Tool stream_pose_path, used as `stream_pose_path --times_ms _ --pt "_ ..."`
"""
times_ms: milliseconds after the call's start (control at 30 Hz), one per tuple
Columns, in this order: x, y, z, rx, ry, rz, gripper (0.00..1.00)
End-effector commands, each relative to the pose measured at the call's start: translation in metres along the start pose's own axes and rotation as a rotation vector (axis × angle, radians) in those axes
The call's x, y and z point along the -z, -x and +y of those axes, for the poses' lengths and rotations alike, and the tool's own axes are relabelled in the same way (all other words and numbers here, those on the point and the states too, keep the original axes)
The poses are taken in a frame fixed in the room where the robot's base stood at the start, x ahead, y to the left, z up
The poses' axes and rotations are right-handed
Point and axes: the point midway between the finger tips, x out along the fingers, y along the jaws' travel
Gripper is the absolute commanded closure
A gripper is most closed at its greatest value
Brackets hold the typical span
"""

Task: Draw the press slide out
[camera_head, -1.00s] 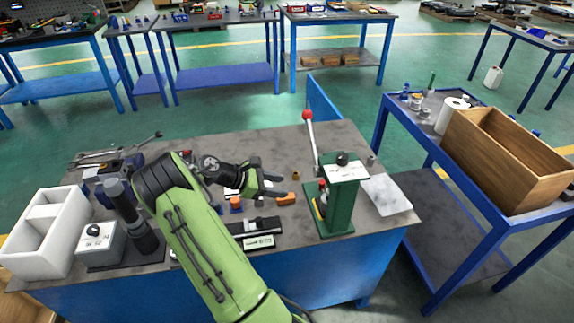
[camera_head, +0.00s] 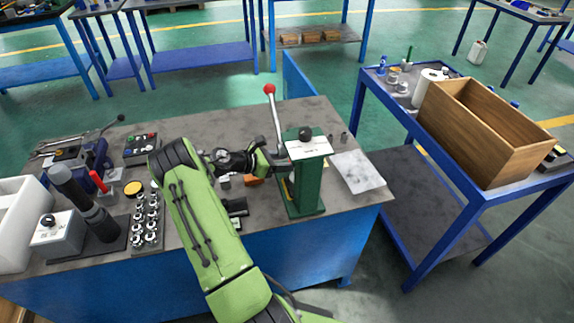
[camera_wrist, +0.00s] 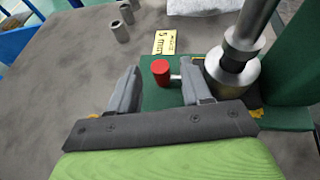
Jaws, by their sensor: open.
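The green press (camera_head: 306,185) stands at the right side of the workbench, with a white plate and black knob on top and a red-tipped lever (camera_head: 269,90) raised at its left. In the wrist view, a small red knob (camera_wrist: 160,70) on a short metal stem sits low on the green press base (camera_wrist: 157,97), beside the steel ram (camera_wrist: 232,72). My gripper (camera_head: 282,160) is at the left of the press. In the wrist view my gripper (camera_wrist: 162,76) is open, its fingers either side of the knob; contact is unclear. The right finger partly hides the stem.
A yellow "5 mm" label (camera_wrist: 165,42) and small grey cylinders (camera_wrist: 120,31) lie beyond the knob. A white sheet (camera_head: 357,171) lies right of the press. A tray of metal parts (camera_head: 146,218) is at left. A blue cart (camera_head: 407,121) carries a wooden box (camera_head: 482,133).

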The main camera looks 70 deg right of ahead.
Motion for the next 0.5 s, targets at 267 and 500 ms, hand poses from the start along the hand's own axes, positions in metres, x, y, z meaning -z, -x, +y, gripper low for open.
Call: stream_pose_path --times_ms 267,500 --pt "0.0 -0.0165 0.0003 -0.001 0.0 0.001 0.52" --pt "-0.0003 -0.0161 0.0002 -0.001 0.0 0.0 0.68"
